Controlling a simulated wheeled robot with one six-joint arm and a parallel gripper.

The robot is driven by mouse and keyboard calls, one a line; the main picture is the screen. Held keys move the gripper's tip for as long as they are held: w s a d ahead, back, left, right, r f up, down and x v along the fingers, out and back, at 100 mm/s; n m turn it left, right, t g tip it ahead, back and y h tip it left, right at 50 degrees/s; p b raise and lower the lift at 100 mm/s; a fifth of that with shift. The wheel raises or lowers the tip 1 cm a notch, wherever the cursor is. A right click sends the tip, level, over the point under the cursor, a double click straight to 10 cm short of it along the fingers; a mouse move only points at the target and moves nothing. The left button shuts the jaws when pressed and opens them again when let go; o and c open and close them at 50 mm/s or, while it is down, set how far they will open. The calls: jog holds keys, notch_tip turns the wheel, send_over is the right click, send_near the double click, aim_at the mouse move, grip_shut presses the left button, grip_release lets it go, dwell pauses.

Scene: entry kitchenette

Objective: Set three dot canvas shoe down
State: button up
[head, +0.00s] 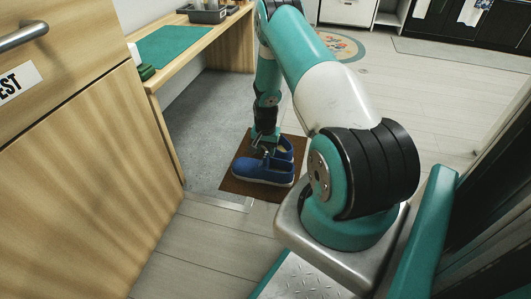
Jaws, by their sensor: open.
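A pair of blue canvas shoes (263,172) with pale soles sits on a brown mat (238,188) on the floor, in the middle of the head view. The near shoe lies sideways across the mat, and the other shows behind it. My gripper (264,150) is right above the shoes, pointing down, with its jaws open. Its fingertips are close to the near shoe's opening; I cannot tell whether they touch it. The dots on the shoes are too small to make out. My wrist hides part of the far shoe.
A wooden bench (205,40) with a green mat (172,45) and a grey tray (207,14) stands at the back left. A wooden cabinet (100,170) fills the left side. A round patterned rug (342,46) lies farther back.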

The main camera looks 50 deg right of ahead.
jog(key=w+a+r+n+p, duration=0.1)
jog(key=w+a+r+n, duration=0.2)
jog(key=r, duration=0.6)
jog(key=w+a+r+n+p, duration=0.1)
jog(key=w+a+r+p, duration=0.1)
jog(key=a+r, duration=0.55)
jog(key=s+a+r+n+t+y, duration=0.15)
jog(key=a+r+n, duration=0.45)
jog(key=a+r, duration=1.05)
jog(key=s+a+r+n+y, duration=0.1)
jog(key=s+a+r+n, duration=0.2)
jog(key=s, duration=0.4)
jog(key=s+a+r+n+g, duration=0.1)
jog(key=s+a+r+n, duration=0.3)
jog(key=s+a, duration=0.3)
jog(key=s+a+r+n+y, duration=0.1)
jog(key=s+a+r+n, duration=0.2)
jog(key=s+a+r, duration=0.2)
jog(key=s, duration=0.3)
jog(key=shift+s+a+r+n+y, duration=0.15)
jog(key=shift+s+a+n+y, duration=0.05)
jog(key=shift+s+n+y, duration=0.2)
jog(key=shift+g, duration=0.25)
notch_tip(320, 180, up, 48)
jog(key=p, duration=4.8)
jog(key=shift+r, duration=0.15)
